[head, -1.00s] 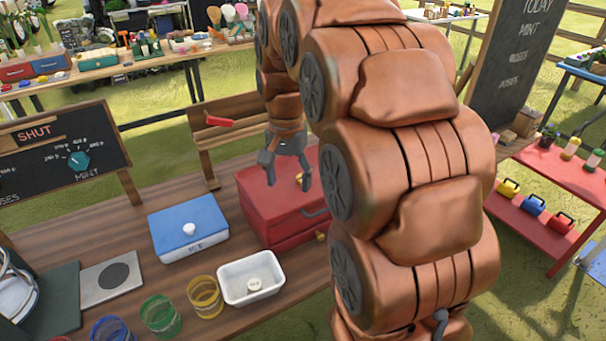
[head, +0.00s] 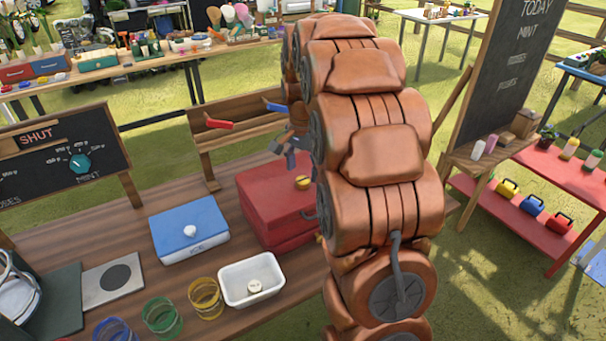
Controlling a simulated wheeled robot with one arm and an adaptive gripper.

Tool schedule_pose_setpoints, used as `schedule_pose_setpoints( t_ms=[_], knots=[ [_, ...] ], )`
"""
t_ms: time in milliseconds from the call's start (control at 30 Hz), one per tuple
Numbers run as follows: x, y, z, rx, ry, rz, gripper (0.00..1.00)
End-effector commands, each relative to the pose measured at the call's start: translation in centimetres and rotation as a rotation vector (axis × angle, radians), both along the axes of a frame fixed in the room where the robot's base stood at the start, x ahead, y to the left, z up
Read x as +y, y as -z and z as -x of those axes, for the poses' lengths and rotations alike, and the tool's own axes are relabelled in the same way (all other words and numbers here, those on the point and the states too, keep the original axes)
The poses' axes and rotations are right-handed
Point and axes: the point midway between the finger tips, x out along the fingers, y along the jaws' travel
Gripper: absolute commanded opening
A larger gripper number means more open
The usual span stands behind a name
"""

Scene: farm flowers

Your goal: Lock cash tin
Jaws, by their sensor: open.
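The cash tin appears to be the red metal box (head: 265,205) on the wooden table, right of the blue ice box. A round brass knob (head: 303,182) sits on its top near the right side. Another brass piece (head: 319,238) shows low at its right front, partly hidden by my arm. The lid looks down. My gripper (head: 283,153) is open and empty above the tin's back edge, apart from the brass knob. My arm covers the tin's right end and part of the gripper.
A blue box marked ICE (head: 185,238), a white tray (head: 232,270) holding a pale disc, and coloured glasses (head: 205,298) stand left and in front of the tin. Behind is a wooden rack (head: 205,150) with red and blue handles. A chalkboard sign (head: 60,150) stands at left.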

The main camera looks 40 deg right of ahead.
Motion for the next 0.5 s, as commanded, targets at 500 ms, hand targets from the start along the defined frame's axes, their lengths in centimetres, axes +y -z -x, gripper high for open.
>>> schedule_pose_setpoints(
  t_ms=[500],
  knots=[
    [0.0, 3.0, 0.0, -0.003, -0.001, 0.001, 0.66]
  ],
)
